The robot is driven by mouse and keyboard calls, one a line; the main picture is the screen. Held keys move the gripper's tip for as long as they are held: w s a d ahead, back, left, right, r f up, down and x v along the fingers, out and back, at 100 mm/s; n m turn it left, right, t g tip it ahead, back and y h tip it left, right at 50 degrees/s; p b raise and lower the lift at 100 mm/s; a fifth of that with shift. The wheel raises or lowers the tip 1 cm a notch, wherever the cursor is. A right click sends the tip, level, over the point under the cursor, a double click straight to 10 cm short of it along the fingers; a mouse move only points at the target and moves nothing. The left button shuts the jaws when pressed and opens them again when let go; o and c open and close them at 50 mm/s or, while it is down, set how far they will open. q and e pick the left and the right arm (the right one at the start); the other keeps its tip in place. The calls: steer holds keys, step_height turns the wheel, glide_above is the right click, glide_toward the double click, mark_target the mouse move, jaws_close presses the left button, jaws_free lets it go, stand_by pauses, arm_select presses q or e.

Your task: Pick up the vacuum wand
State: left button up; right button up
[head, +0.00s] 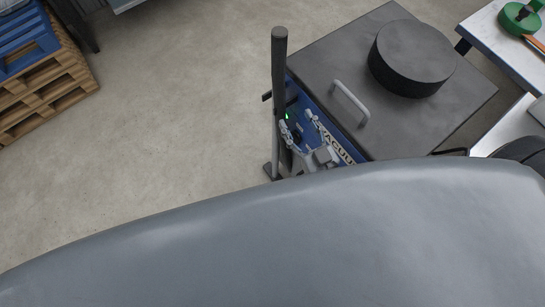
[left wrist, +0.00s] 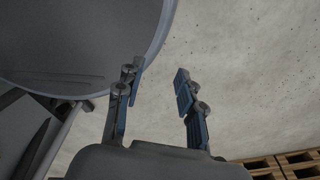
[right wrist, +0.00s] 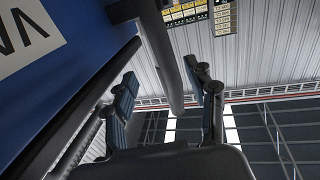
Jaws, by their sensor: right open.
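The vacuum wand (head: 279,65) is a dark upright tube at the left front edge of the blue vacuum machine (head: 337,140). My right gripper (head: 298,122) is open beside the wand, low on the machine's front. In the right wrist view, a dark tube that looks like the wand (right wrist: 160,50) runs between the two spread fingers of the right gripper (right wrist: 162,76); I cannot tell if either finger touches it. My left gripper (left wrist: 159,72) is open and empty above bare floor. It is hidden in the head view.
A black round lid (head: 408,60) and a grey handle (head: 350,103) are on the machine's top. Wooden pallets (head: 55,85) with a blue crate (head: 25,40) stand at the left. A table (head: 505,45) is at the upper right. The floor left of the wand is clear.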

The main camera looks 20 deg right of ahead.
mark_target(281, 88)
steer(key=w, duration=0.4)
steer(key=w+a, duration=0.1)
steer(key=w, duration=0.2)
steer(key=shift+w+p, duration=0.1)
steer(key=shift+p, duration=0.3)
steer(key=shift+w, duration=0.25)
steer(key=shift+w+a+r, duration=0.1)
steer(key=shift+w, duration=0.15)
steer(key=w+p, duration=0.1)
steer(key=w, duration=0.2)
steer(key=shift+w+r, duration=0.15)
steer(key=shift+w, duration=0.15)
steer(key=shift+w+a, duration=0.15)
steer(key=shift+w, duration=0.4)
arm_select(q)
steer(key=shift+w+r, duration=0.25)
steer(key=shift+r, duration=0.35)
steer(key=shift+w+r, duration=0.2)
steer(key=shift+r, duration=0.35)
arm_select(e)
steer(key=shift+s, duration=0.1)
steer(key=shift+c, duration=1.2)
jaws_close()
arm_select(q)
steer(key=shift+s, duration=0.1)
